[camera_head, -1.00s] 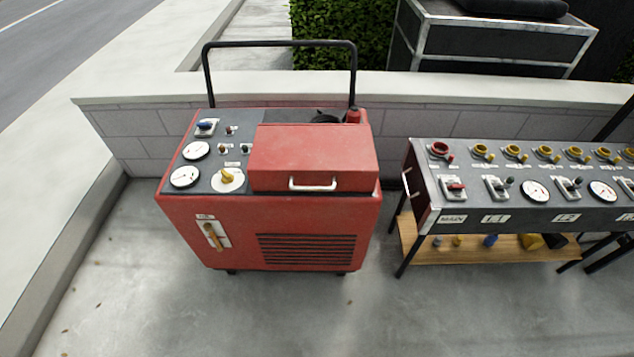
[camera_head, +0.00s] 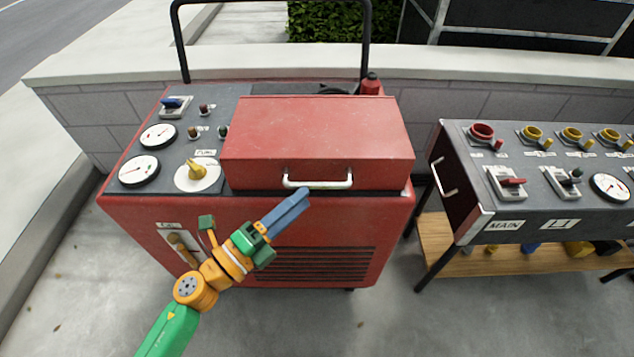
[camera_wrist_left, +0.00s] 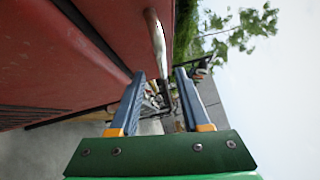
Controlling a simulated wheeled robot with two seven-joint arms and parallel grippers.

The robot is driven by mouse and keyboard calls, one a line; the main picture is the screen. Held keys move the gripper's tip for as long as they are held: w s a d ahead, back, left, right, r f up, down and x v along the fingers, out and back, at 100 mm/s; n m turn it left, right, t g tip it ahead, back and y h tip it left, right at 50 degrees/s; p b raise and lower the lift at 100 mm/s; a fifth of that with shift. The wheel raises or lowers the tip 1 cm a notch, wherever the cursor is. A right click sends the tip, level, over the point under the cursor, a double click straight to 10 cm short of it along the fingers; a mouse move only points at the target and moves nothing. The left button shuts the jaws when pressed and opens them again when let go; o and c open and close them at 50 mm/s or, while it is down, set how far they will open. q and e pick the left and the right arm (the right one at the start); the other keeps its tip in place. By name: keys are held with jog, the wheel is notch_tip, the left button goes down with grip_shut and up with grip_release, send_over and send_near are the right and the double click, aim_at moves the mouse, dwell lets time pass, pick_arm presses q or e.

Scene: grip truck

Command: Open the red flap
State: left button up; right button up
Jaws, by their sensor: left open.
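The red flap (camera_head: 315,135) is a boxy red lid, closed on top of the red machine (camera_head: 240,230). Its pale metal bar handle (camera_head: 318,184) runs along the lower front edge. My left gripper (camera_head: 298,198) is just in front of and below the handle's left part, with blue fingers pointing up toward it. In the left wrist view my left gripper (camera_wrist_left: 160,76) is open and empty. The handle (camera_wrist_left: 156,40) shows there just beyond the fingertips, roughly in line with the gap. Whether a fingertip touches it I cannot tell. My right gripper is not in view.
Gauges and a yellow knob (camera_head: 196,170) sit left of the flap. A black push bar (camera_head: 270,3) rises behind the machine. A control panel table (camera_head: 520,215) stands to the right. Clear concrete floor (camera_head: 70,290) lies at the front left.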

aim_at(319, 183)
pick_arm(q)
jog(key=x, duration=0.6)
jog(key=shift+r+p, duration=0.15)
jog(key=shift+p, duration=0.2)
jog(key=shift+s, duration=0.1)
grip_shut()
dwell(0.8)
